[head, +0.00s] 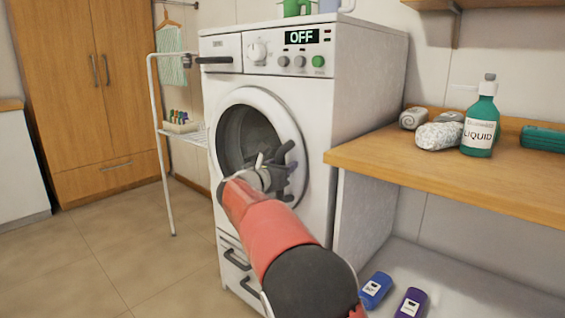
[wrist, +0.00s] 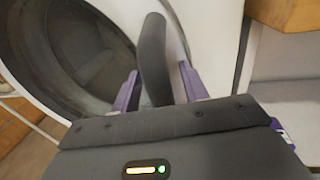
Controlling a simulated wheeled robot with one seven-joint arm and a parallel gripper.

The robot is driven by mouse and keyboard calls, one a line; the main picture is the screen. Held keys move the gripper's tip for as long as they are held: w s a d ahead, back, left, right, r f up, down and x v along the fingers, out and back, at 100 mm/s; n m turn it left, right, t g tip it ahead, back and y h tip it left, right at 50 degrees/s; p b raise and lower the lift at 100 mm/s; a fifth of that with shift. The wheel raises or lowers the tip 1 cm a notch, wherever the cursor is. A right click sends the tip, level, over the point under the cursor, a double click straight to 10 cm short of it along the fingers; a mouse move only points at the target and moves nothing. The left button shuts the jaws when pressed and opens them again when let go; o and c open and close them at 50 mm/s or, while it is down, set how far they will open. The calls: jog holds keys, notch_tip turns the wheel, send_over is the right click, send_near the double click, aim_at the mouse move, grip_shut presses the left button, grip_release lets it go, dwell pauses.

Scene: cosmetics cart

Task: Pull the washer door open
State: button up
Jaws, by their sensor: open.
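The white washer (head: 222,92) stands in the middle of the head view, its display reading OFF. Its round door (head: 262,96) has a white rim and a dark centre, and looks flush with the front. My gripper (head: 272,172) is in front of the door's right side and covers part of it. In the wrist view, a dark curved door handle (wrist: 153,55) stands upright between the two purple fingers of my gripper (wrist: 160,90). The fingers are open, with a gap visible to the right of the handle. The handle's lower end is hidden behind the gripper body.
A white rack (head: 160,100) stands left of the washer. The floor at left is clear.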

jog(key=shift+w+d, duration=0.1)
jog(key=shift+w, duration=0.1)
grip_shut()
dwell(0.3)
